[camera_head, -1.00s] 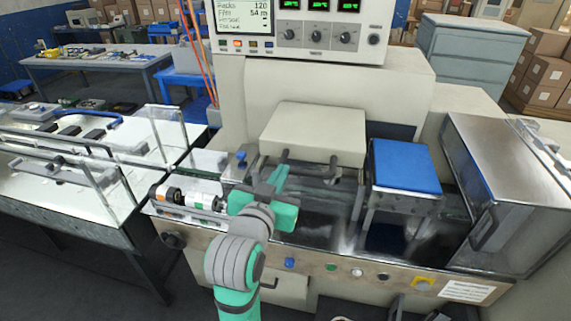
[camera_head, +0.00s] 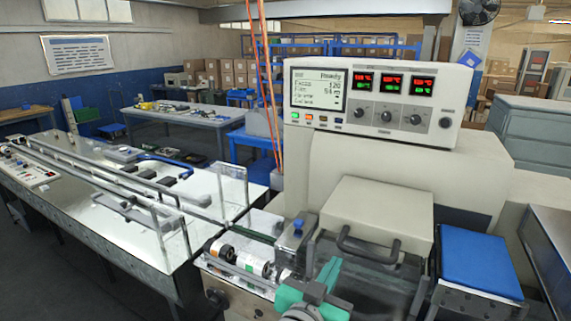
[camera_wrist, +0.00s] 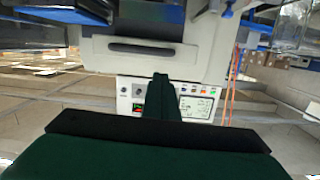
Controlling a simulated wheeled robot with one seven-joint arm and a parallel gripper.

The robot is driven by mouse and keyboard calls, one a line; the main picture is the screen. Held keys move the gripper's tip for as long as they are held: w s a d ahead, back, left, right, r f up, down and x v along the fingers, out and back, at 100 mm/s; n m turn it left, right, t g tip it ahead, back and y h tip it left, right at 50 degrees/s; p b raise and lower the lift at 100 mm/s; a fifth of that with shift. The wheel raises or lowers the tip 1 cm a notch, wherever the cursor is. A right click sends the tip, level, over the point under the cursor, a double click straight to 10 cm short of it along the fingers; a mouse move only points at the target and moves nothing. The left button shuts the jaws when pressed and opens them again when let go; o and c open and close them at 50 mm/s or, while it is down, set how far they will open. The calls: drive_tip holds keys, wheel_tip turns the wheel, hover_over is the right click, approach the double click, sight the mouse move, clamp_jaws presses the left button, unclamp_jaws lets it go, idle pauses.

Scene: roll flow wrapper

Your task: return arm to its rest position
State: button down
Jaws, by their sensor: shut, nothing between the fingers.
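My gripper (camera_head: 329,268) is teal and shows at the bottom of the head view, in front of the wrapper machine's front rail. Its fingers are together and empty. In the wrist view my gripper (camera_wrist: 160,80) also shows its closed fingers, pointing at the control panel (camera_wrist: 185,100), which appears upside down there. The cream wrapper machine (camera_head: 400,160) stands behind the gripper, with its cream hinged cover (camera_head: 378,212) and dark handle lowered. Most of my arm is below the head view.
The control panel (camera_head: 370,100) reads "Ready" and has lit displays. A white infeed conveyor table (camera_head: 110,215) with clear guards lies to the left. Film rollers (camera_head: 250,260) sit left of my gripper. A blue pad (camera_head: 480,265) is at the right. Orange cables (camera_head: 268,80) hang behind.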

drive_tip(key=s+a+f+n+t+y, duration=0.15)
drive_tip(key=s+f, duration=0.25)
drive_tip(key=f, duration=0.4)
drive_tip(key=s+a+f+n+y, duration=0.2)
drive_tip(key=s+a+f+n, duration=0.15)
drive_tip(key=f, duration=0.45)
drive_tip(key=s+a+f+n+y, duration=0.2)
drive_tip(key=s+f, duration=0.2)
drive_tip(key=f, duration=0.3)
drive_tip(key=s+a+f+y, duration=0.1)
drive_tip(key=s+a+f, duration=0.1)
drive_tip(key=s, duration=1)
drive_tip(key=s+a+f+y, duration=0.1)
drive_tip(key=s+a+f, duration=0.2)
drive_tip(key=s, duration=1)
drive_tip(key=shift+s+a+f+y, duration=0.2)
drive_tip(key=shift+f+y, duration=0.15)
drive_tip(key=shift+f, duration=0.25)
drive_tip(key=shift+w+a, duration=0.1)
drive_tip(key=shift+w, duration=0.05)
